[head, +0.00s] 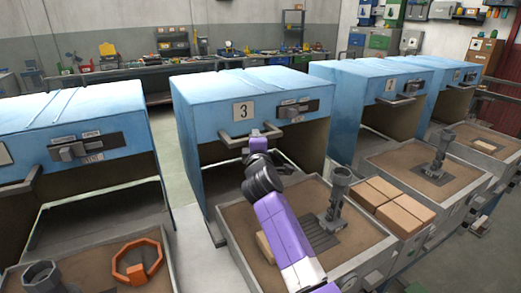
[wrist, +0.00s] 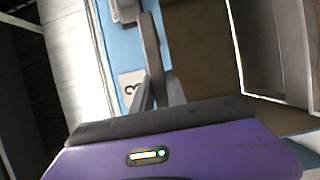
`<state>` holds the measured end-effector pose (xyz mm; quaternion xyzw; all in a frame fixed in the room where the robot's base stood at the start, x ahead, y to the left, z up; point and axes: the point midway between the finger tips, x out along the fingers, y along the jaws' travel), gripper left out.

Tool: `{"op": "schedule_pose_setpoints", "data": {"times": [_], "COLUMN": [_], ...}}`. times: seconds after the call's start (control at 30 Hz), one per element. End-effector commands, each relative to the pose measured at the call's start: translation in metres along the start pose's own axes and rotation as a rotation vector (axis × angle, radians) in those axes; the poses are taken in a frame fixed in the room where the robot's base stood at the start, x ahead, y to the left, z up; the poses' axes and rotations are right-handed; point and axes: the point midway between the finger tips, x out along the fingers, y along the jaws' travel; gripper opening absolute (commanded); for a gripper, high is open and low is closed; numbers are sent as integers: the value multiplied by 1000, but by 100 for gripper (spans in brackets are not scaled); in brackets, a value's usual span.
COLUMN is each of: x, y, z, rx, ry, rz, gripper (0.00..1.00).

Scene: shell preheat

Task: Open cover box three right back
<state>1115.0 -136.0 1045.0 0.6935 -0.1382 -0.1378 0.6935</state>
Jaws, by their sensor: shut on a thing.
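The blue cover of box three (head: 225,95) carries a number 3 plate and a grey bar handle (head: 291,134) on its front. My gripper (head: 256,138) is at this handle, near its left half, and shut on it. In the wrist view the fingers (wrist: 160,93) close around the grey handle (wrist: 150,45), beside the number plate (wrist: 131,88). The front below the cover is open onto a dark inside. My purple arm reaches up over the box's sandy tray (head: 350,262) and hides part of it.
A grey upright fitting (head: 336,197) stands in the tray right of my arm. Brick-like blocks (head: 393,203) lie to the right. Similar blue boxes stand on both sides, the left one (head: 75,120) with an orange ring (head: 140,262) in front. Benches line the back.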

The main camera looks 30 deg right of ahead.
Motion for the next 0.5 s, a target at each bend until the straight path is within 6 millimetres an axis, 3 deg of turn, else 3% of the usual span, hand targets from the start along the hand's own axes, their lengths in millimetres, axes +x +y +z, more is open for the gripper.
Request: {"op": "schedule_pose_setpoints", "data": {"times": [0.5], "x": [6], "y": [-1], "z": [-5], "rx": [-1], "ry": [3], "rz": [-1], "gripper": [0]}}
